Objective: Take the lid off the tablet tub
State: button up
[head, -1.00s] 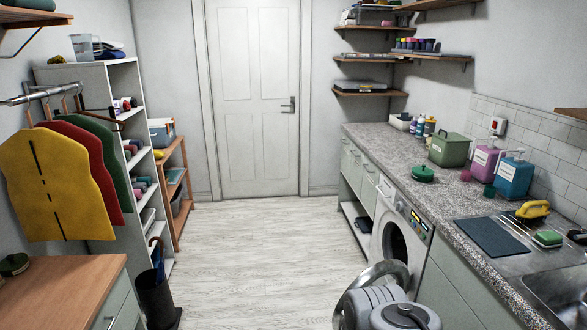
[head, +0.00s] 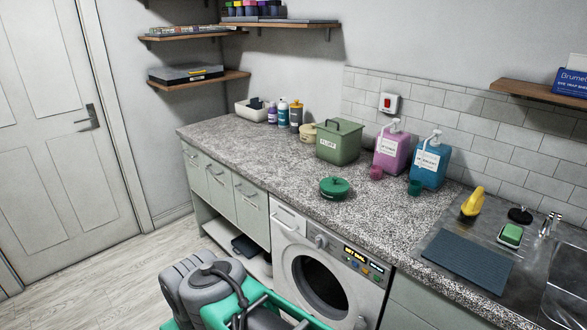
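No tub can be read for certain as the tablet tub. A low round green pot with a knobbed lid (head: 334,187) stands near the counter's front edge, above the washing machine. Behind it is a boxy green container (head: 338,143) with a handled lid on and a small white label I cannot read surely. A small cream tub (head: 307,132) stands to its left, partly hidden by it. My gripper is not in view; only parts of my arm show at the bottom.
The speckled counter (head: 235,147) is clear at left. Pink (head: 393,153) and blue (head: 431,164) pump bottles stand right of the container, with small cups before them. A yellow brush (head: 472,203), a green sponge (head: 511,235) and the sink lie farther right. Shelves hang above.

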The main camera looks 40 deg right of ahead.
aim_at(331, 185)
jog(key=i, duration=1.85)
jog(key=z, duration=2.95)
jog(key=i, duration=0.7)
jog(key=u, duration=2.5)
